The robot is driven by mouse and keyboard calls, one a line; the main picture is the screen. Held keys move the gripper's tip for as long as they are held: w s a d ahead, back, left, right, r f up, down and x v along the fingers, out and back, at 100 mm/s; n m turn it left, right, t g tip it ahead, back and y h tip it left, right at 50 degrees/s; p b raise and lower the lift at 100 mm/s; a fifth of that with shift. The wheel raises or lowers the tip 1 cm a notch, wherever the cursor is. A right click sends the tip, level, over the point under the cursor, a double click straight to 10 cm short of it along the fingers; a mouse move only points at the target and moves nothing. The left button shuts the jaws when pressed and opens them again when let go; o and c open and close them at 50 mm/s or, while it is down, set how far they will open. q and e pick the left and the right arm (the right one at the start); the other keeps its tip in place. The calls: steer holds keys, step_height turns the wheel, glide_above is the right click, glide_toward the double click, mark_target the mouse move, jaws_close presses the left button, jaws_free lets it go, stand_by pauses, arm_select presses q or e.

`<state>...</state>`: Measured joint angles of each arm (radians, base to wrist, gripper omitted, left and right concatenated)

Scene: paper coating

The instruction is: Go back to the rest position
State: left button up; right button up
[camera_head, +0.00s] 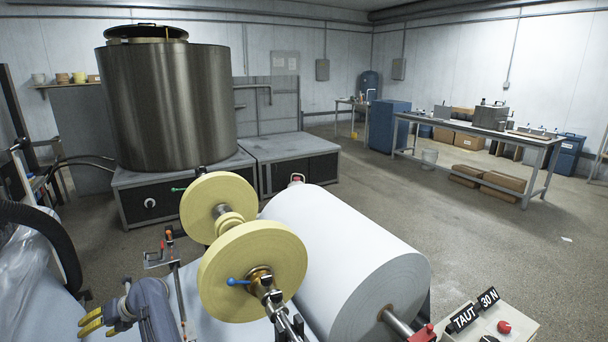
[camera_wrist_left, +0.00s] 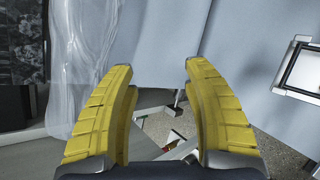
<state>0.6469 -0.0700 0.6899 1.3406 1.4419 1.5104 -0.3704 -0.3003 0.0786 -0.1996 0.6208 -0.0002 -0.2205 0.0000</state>
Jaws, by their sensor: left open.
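My left gripper (camera_head: 90,321) has yellow fingers and shows at the lower left of the head view, beside the pale paper surface. In the left wrist view the gripper (camera_wrist_left: 158,85) has its two yellow fingers spread wide apart, with nothing between them. My right gripper is not seen in either view. A large white paper roll (camera_head: 345,265) lies on its shaft at the lower middle. Two pale yellow discs, a nearer one (camera_head: 252,272) and a farther one (camera_head: 217,205), sit on a shaft left of the roll. The nearer disc has a blue-handled lever (camera_head: 238,282) at its hub.
A control box (camera_head: 490,325) with a red button and signs "TAUT" and "30 N" stands at lower right. Clear plastic sheeting (camera_wrist_left: 85,60) hangs beside my left gripper. A big metal tank (camera_head: 168,105) stands behind. A workbench (camera_head: 475,130) is at the back right. Open floor lies between.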

arm_select(q)
steer(key=s+a+r+m+t+y, duration=0.1)
steer(key=s+a+r+m+y, duration=0.15)
steer(key=r+y, duration=0.35)
steer(key=w+d+r+m+t, duration=0.4)
steer(key=d+r+m+t, duration=0.6)
steer(key=r+m+t, duration=0.6)
steer(key=w+d+f+m+t+h, duration=0.1)
steer(key=d+f+m+t+h, duration=0.45)
steer(key=d+m+h, duration=0.8)
steer(key=s+d+f+m+g+h, duration=0.4)
steer(key=s+d+f+m+g, duration=0.15)
steer(key=d+f+m, duration=0.6)
steer(key=s+d+f+m+g+y, duration=0.15)
steer(key=s+f+m+g, duration=0.4)
steer(key=s+f, duration=0.55)
steer(key=s+a+m+g+y, duration=0.2)
steer(key=s+a+g+y, duration=0.15)
steer(key=s, duration=1.25)
steer(key=s+d+f+g+h, duration=0.1)
steer(key=s+d+f+h, duration=0.15)
steer(key=f, duration=1.35)
steer(key=s+d+f+g+h, duration=0.1)
steer(key=d+f+g, duration=0.15)
steer(key=f, duration=1.45)
steer(key=s+f+n+g+h, duration=0.1)
steer(key=s+f+n+g, duration=0.1)
steer(key=s+f, duration=1.7)
steer(key=shift+s+n, duration=0.5)
steer(key=shift+s, duration=0.5)
